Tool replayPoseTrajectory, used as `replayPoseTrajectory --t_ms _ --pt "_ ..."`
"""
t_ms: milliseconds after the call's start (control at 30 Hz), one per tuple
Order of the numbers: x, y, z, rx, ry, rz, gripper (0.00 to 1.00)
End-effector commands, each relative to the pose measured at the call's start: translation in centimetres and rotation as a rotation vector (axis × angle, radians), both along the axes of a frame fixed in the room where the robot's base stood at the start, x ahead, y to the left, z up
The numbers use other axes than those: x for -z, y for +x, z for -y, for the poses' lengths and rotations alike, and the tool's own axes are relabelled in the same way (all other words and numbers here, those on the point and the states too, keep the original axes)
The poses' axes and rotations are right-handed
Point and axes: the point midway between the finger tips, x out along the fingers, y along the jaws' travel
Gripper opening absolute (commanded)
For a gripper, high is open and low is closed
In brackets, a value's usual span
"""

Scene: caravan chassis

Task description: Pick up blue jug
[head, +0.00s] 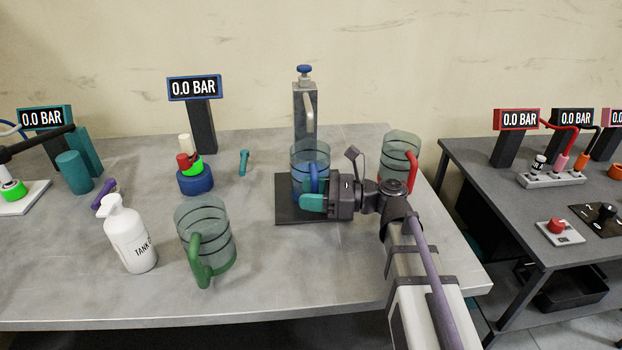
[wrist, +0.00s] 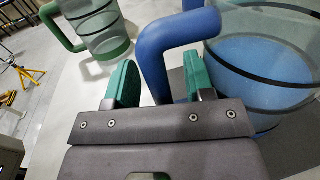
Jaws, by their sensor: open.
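The blue jug (head: 309,160) stands on a black base plate under a tap on the grey table in the head view. It is see-through with dark bands, a blue handle and blue contents. My gripper (head: 312,200) is at the front of the jug, close to its handle. In the wrist view my gripper (wrist: 158,88) has its two green fingers apart, with the blue handle (wrist: 155,65) reaching down between them. The jug body (wrist: 265,70) is to the right of the fingers. Whether a finger touches the handle I cannot tell.
A green-handled jug (head: 207,240) and a white tank bottle (head: 128,235) stand at front left. A red-handled jug (head: 400,150) is close behind my arm. The metal tap post (head: 305,110) rises behind the blue jug. A second table (head: 470,165) is at right.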

Motion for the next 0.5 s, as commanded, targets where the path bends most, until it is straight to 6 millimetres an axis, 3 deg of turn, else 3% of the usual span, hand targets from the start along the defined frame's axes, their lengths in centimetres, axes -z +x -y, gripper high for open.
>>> replayPoseTrajectory --t_ms 100,267,500 --pt "0.01 0.09 -1.07 0.0 0.0 0.0 0.48" --pt "0.02 0.1 -1.07 0.001 0.0 0.0 0.48" --pt "0.02 0.08 -1.04 0.001 0.0 0.0 0.27"
